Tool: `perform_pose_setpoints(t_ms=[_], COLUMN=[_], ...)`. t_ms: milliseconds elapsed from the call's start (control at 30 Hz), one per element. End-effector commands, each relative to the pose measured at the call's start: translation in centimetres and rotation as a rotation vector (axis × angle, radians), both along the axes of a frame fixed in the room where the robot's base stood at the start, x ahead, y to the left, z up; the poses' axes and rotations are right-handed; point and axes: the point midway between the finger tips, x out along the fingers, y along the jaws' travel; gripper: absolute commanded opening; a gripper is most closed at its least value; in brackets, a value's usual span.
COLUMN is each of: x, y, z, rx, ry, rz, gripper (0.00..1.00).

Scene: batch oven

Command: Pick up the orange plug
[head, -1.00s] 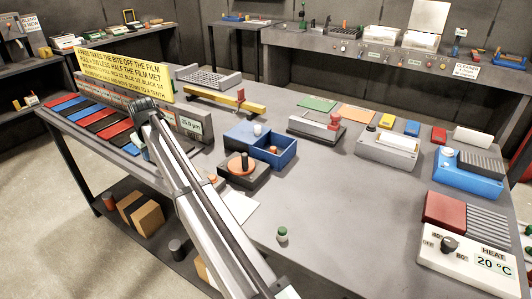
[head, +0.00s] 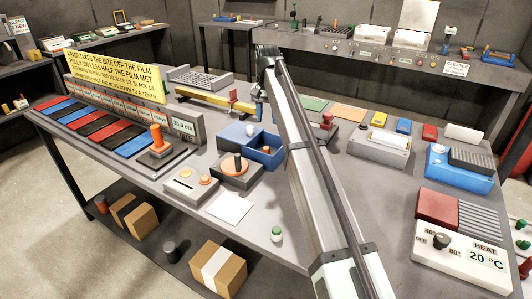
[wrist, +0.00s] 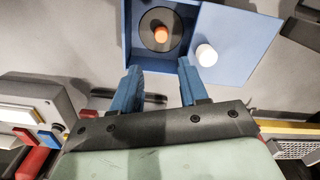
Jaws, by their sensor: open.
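The orange plug (wrist: 161,34) sits on a dark disc inside the open compartment of the blue box (wrist: 128,38). In the head view the plug (head: 265,149) shows small in the right part of the box (head: 278,158). My gripper (wrist: 158,68) is open and empty, with its two blue fingers apart. In the wrist view the plug lies ahead of the fingertips, roughly between their lines. In the head view my gripper (head: 259,112) hangs above and behind the box, clear of it. A white plug (wrist: 206,55) sits on the box's covered side.
A yellow bar (head: 205,101) with a red upright stands behind the box. A round-dial unit (head: 235,174) stands in front-left of it, and an orange-handled block (head: 157,143) farther left. A grey device (head: 380,144) is to the right.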

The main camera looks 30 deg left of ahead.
Motion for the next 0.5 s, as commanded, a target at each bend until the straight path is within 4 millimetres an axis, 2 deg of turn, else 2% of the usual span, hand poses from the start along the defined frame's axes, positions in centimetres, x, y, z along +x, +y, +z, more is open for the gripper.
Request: perform_pose_setpoints(t_ms=[167, 500], x=[-0.1, -0.2], y=[0.0, 0.0], z=[-1.7, -7.2], rx=[0.000, 0.000], ry=[0.001, 0.001], rz=[0.000, 0.002], gripper=[0.44, 0.44])
